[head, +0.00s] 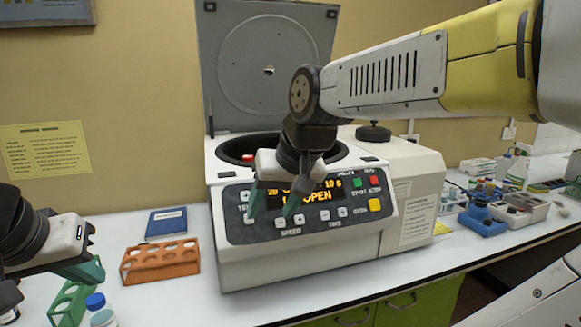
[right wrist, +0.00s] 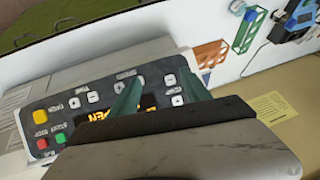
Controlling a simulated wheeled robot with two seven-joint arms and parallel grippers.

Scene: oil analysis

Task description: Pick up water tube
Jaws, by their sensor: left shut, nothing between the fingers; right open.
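No tube that I can single out as the water tube is visible. A small red piece (head: 250,157) shows in the open bowl of the centrifuge (head: 290,270); I cannot tell what it is. My right gripper (head: 272,208) is open and empty, pointing down in front of the centrifuge's control panel; its two green fingers also show apart in the right wrist view (right wrist: 160,92). My left gripper (head: 94,266) is shut and empty at the left, beside the green rack (head: 68,303). An orange rack (head: 160,263) stands between it and the centrifuge; no tube shows in it.
The centrifuge lid (head: 262,65) stands raised. A blue booklet (head: 166,221) lies behind the orange rack. Blue and white containers (head: 484,221) crowd the right. The counter in front of the orange rack is clear.

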